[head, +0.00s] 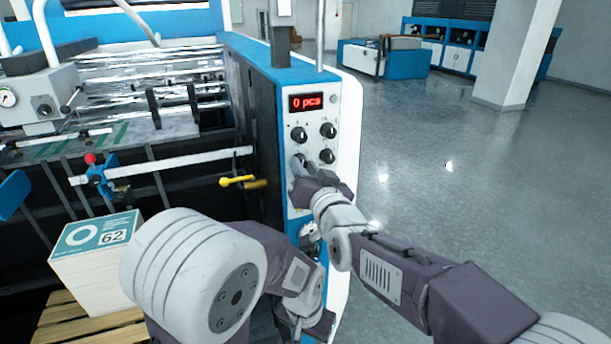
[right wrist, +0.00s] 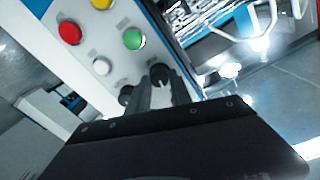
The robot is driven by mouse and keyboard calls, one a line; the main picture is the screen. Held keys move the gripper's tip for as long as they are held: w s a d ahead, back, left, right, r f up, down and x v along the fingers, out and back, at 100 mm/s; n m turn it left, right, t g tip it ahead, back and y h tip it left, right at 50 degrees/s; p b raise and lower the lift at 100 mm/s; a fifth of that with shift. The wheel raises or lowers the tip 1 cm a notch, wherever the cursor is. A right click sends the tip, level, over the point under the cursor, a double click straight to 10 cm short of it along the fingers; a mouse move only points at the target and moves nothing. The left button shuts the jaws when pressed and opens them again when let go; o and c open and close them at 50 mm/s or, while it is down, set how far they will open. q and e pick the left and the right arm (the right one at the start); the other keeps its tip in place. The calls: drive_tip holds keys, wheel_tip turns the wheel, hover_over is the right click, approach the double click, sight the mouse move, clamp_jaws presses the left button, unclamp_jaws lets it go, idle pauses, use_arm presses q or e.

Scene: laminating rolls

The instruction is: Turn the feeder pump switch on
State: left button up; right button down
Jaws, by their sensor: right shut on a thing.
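The control panel (head: 313,118) on the blue-and-white machine end has a red display reading "0 pcs" (head: 306,102) and black rotary switches below it. The labels are too small to read, so I cannot tell which is the feeder pump switch. My right gripper (head: 299,166) is at the lower left switch and covers most of it. In the right wrist view its fingers are shut on a black switch (right wrist: 160,73), with another black switch (right wrist: 127,94) beside it. The upper left (head: 299,134), upper right (head: 328,130) and lower right (head: 327,156) switches are free.
Red (right wrist: 69,32), yellow (right wrist: 102,4), green (right wrist: 133,39) and white (right wrist: 102,66) buttons are close to my right fingers. A yellow-handled lever (head: 238,181) sticks out left of the panel. A stack of printed sheets (head: 97,260) stands on a pallet. Open floor lies right.

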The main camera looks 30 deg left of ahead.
drive_tip(key=m+b, duration=0.7)
drive_tip(key=m, duration=0.1)
drive_tip(key=shift+m+g, duration=0.4)
idle(0.5)
drive_tip(key=c, duration=1.2)
unclamp_jaws()
drive_tip(key=shift+o, duration=0.3)
drive_tip(key=shift+w+a, duration=0.15)
drive_tip(key=shift+a, duration=0.15)
drive_tip(key=b+v, duration=0.2)
drive_tip(key=v, duration=0.7)
drive_tip(key=shift+f, duration=0.15)
